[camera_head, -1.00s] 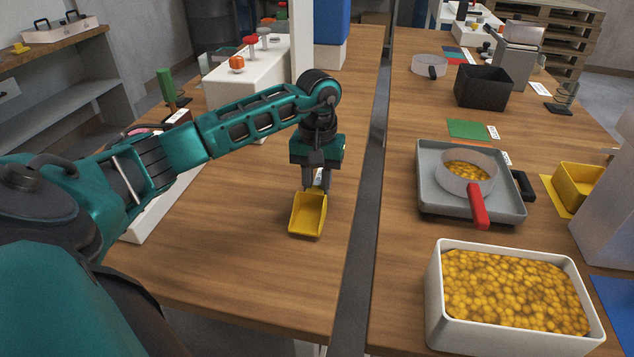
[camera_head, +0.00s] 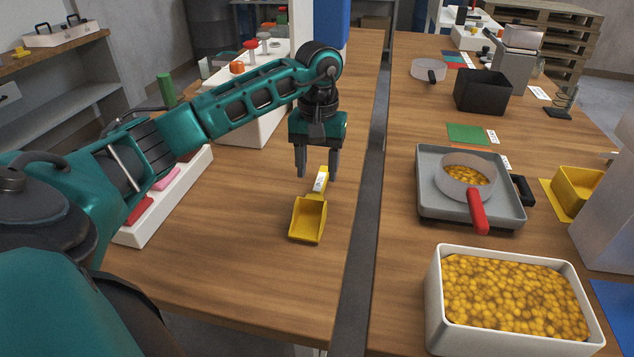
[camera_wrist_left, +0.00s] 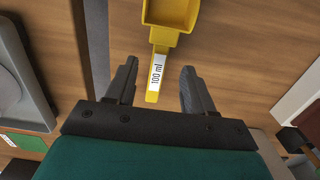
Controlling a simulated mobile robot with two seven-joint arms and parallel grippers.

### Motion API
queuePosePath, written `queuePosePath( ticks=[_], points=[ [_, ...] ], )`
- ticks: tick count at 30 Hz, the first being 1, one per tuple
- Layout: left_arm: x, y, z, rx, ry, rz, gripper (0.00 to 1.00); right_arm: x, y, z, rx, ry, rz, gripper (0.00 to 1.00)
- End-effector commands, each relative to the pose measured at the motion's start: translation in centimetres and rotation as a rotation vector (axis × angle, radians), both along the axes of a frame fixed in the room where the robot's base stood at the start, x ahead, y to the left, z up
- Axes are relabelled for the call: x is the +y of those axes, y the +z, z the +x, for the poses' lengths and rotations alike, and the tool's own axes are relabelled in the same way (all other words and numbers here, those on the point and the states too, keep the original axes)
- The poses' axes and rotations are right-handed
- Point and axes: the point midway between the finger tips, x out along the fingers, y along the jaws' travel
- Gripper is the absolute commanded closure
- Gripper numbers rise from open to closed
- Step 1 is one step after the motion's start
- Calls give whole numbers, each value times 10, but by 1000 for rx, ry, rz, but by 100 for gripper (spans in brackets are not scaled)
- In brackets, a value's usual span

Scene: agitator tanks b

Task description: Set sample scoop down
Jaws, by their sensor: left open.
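The yellow sample scoop (camera_head: 308,219) lies on the left wooden table, near its right edge. Its handle points away from me and bears a white label. My right gripper is not in view.
A dark gap (camera_head: 362,210) separates the two tables. On the right table are a white bin of yellow pieces (camera_head: 435,305), a grey tray (camera_head: 437,201) bearing a red-handled sieve, and a black box (camera_head: 483,90). The left table's front is clear.

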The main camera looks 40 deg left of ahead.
Motion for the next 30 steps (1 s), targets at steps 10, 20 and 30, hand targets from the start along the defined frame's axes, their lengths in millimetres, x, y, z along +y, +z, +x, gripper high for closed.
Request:
queuePosePath(
  ticks=[10,20,30],
  points=[
    [1,60,2,0,0,0,47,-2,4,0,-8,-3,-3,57],
    [1,67,2,2,0,0,47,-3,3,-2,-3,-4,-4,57],
    [1,66,2,2,0,-1,47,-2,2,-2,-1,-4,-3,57]
  ],
)
